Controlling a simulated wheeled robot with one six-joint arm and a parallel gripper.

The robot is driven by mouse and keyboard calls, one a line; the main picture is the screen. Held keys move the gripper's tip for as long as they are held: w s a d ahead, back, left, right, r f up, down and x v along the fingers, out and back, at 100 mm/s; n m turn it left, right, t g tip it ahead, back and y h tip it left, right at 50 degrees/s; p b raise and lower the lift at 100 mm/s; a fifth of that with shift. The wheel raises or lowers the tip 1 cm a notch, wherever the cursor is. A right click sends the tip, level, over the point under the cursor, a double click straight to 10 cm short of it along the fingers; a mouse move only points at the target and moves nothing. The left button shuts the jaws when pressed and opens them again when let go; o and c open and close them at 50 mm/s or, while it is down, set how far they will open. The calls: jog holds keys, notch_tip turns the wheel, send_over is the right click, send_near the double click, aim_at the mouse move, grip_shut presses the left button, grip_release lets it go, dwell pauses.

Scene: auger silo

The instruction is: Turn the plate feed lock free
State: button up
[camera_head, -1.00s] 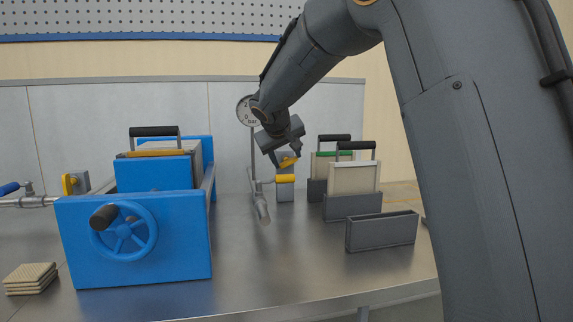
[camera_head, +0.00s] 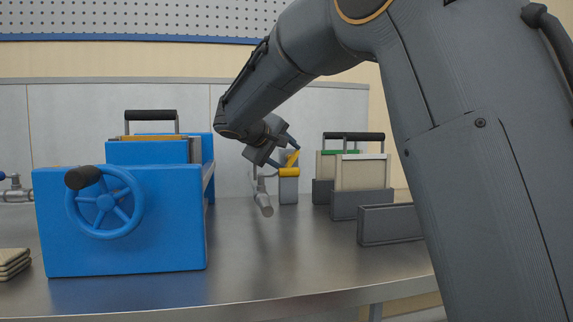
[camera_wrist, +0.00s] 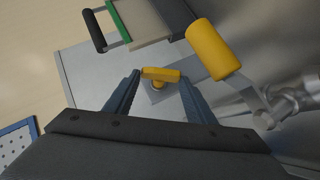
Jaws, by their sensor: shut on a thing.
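The yellow lock handle (camera_head: 293,158) sits on top of a grey block (camera_head: 288,190) at the back middle of the bench. In the wrist view this handle (camera_wrist: 160,74) is a short yellow bar on a small round stem, between my two fingers. My gripper (camera_head: 288,158) is shut on the handle, and in the head view it leans in from the upper left, tilted. The fingertips partly cover the handle.
A yellow-gripped lever (camera_wrist: 214,48) on a metal pipe fitting lies close beside the handle. Handled plate frames (camera_head: 362,173) and a grey trough (camera_head: 389,224) stand to the right. A blue press with a handwheel (camera_head: 106,203) stands left. The front middle bench is clear.

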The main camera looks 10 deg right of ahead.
jog(key=shift+f+b, duration=0.35)
jog(key=shift+b, duration=0.05)
jog(key=o, duration=1)
jog(key=shift+o, duration=0.2)
jog(key=shift+r+h, duration=0.15)
jog(key=shift+h, duration=0.15)
jog(key=p+v, duration=0.1)
jog(key=v, duration=0.6)
jog(key=shift+s+a, duration=0.25)
jog(key=shift+s, duration=0.1)
jog(key=shift+r, duration=0.1)
